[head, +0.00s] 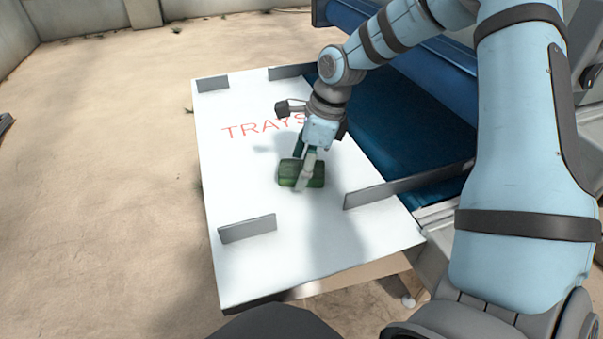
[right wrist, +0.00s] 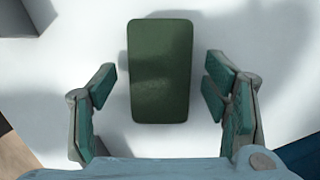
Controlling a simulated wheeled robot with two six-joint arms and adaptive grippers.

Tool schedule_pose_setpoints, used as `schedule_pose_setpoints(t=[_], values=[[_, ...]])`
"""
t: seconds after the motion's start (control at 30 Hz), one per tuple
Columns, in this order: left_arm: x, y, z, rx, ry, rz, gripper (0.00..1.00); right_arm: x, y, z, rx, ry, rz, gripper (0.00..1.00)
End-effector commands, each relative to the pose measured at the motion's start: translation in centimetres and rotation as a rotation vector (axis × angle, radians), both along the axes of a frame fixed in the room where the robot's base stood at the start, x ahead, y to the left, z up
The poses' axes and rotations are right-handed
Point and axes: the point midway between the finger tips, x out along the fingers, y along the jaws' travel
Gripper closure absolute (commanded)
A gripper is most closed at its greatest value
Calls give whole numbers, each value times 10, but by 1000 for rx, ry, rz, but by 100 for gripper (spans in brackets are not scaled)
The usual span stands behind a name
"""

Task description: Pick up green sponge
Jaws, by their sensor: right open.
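The green sponge (head: 289,173) lies flat on the white tray table in the head view, below the red word TRAYS. It also shows in the right wrist view (right wrist: 160,70) as a dark green rounded block, long side running up and down the picture. My right gripper (head: 306,178) is above the sponge, and a finger covers part of it in the head view. In the right wrist view the fingers of my right gripper (right wrist: 163,88) are spread, one on each side of the sponge, with a gap on both sides. My left gripper is not in view.
The white table (head: 240,185) has low grey guides, at the front left (head: 247,229) and right (head: 400,186) among others. A blue conveyor belt (head: 385,125) adjoins the table's right side. The white surface around the sponge is clear.

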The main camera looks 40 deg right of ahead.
Motion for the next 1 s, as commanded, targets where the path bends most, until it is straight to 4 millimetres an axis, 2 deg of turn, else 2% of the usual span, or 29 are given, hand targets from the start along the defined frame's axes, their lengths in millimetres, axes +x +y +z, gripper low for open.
schedule_pose_setpoints(t=[0.47,0.67,1.0], values=[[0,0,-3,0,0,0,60,0,0,-2,0,0,0,31],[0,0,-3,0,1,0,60,0,0,-2,0,0,0,63],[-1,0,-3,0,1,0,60,0,0,-1,0,0,0,66]])
